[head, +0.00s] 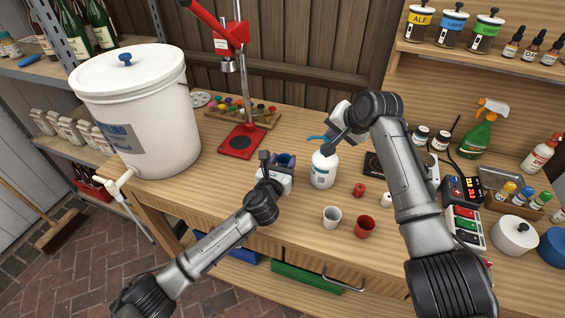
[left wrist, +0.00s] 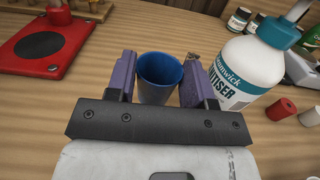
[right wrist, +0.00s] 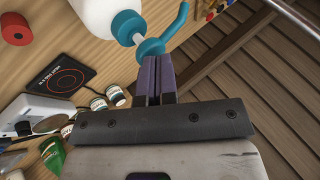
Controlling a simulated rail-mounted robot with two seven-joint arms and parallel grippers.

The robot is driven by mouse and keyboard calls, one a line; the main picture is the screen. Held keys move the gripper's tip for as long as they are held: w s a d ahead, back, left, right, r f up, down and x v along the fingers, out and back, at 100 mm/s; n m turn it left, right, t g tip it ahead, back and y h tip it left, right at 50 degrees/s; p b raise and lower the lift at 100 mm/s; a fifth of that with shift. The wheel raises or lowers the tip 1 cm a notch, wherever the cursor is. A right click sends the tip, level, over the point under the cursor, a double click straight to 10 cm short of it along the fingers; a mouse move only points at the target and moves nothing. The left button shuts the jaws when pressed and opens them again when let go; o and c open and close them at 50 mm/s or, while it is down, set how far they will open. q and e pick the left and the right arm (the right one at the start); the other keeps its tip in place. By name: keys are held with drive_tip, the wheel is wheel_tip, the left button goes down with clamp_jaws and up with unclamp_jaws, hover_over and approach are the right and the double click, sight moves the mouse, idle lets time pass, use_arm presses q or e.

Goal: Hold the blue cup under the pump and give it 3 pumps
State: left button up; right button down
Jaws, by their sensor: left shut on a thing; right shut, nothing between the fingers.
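The blue cup (left wrist: 160,76) is upright between the fingers of my left gripper (left wrist: 168,78), which is shut on it. In the head view the cup (head: 286,159) shows just left of the white sanitiser bottle (head: 322,172). The bottle stands on the bench and has a teal pump with a curved spout (head: 317,138) pointing left, toward the cup's side. My right gripper (right wrist: 158,75) is shut and empty, right by the teal pump head (right wrist: 150,47). I cannot tell whether its fingertips touch the pump. In the head view the right gripper mostly hides the pump top.
A red capper (head: 241,142) and white bucket (head: 140,115) are at the left. A black hot plate (head: 374,164) is right of the bottle.

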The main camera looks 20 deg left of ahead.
drive_tip(key=shift+f, duration=1.1)
drive_tip(key=shift+r, duration=0.15)
idle(0.3)
drive_tip(key=shift+r, duration=4)
drive_tip(key=v, duration=1.2)
